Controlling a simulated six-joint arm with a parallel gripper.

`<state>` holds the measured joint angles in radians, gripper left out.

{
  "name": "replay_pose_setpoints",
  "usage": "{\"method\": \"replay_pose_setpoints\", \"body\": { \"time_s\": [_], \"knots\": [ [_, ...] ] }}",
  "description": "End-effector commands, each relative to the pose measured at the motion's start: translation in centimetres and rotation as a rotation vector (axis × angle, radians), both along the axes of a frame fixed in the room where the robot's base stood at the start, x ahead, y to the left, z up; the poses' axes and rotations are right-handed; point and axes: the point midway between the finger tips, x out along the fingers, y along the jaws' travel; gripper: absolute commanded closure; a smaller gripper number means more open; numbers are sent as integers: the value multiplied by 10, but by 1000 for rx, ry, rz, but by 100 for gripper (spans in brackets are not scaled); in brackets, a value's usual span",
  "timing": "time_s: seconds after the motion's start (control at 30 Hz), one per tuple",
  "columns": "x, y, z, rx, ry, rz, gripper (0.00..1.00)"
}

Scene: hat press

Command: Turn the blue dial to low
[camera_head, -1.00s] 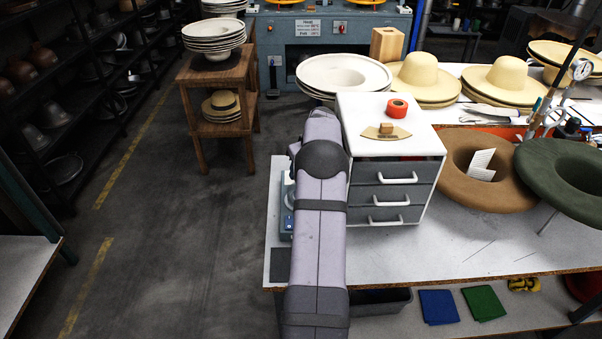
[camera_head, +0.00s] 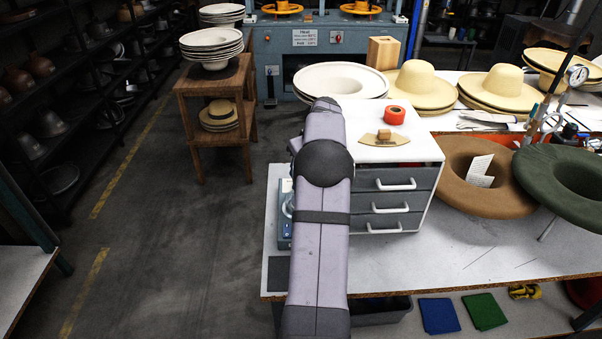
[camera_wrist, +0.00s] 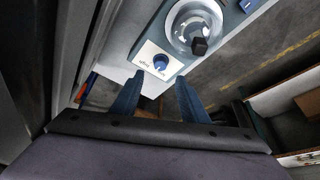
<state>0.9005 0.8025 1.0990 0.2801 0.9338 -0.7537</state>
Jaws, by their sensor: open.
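The blue dial (camera_wrist: 160,62) is a small round knob on a white labelled plate (camera_wrist: 147,57), at the top centre of the wrist view. The plate's small lettering and the dial's setting are too small to read surely. The plate is on a blue-grey device (camera_head: 285,229) at the left edge of the bench, mostly hidden by my arm in the head view. My gripper (camera_wrist: 158,94) is open, with its two blue fingers apart and nothing between them. The dial appears just beyond the fingertips, roughly in line with the gap, and apart from them.
A clear round cover with a black knob (camera_wrist: 199,45) is beside the dial on the device. A dark square pad (camera_head: 278,273) lies at the bench's front left.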

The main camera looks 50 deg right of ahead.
Motion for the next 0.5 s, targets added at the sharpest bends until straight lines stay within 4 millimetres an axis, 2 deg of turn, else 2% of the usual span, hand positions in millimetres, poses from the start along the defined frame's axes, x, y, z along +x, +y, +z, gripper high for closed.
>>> {"method": "replay_pose_setpoints", "body": {
  "time_s": [0.03,0.3,0.43,0.5],
  "knots": [
    [0,0,7,0,0,0,60],
    [-5,6,26,40,31,-1,60],
    [-11,16,24,90,62,-6,60],
    [-12,19,16,140,58,-114,60]
  ]
}}
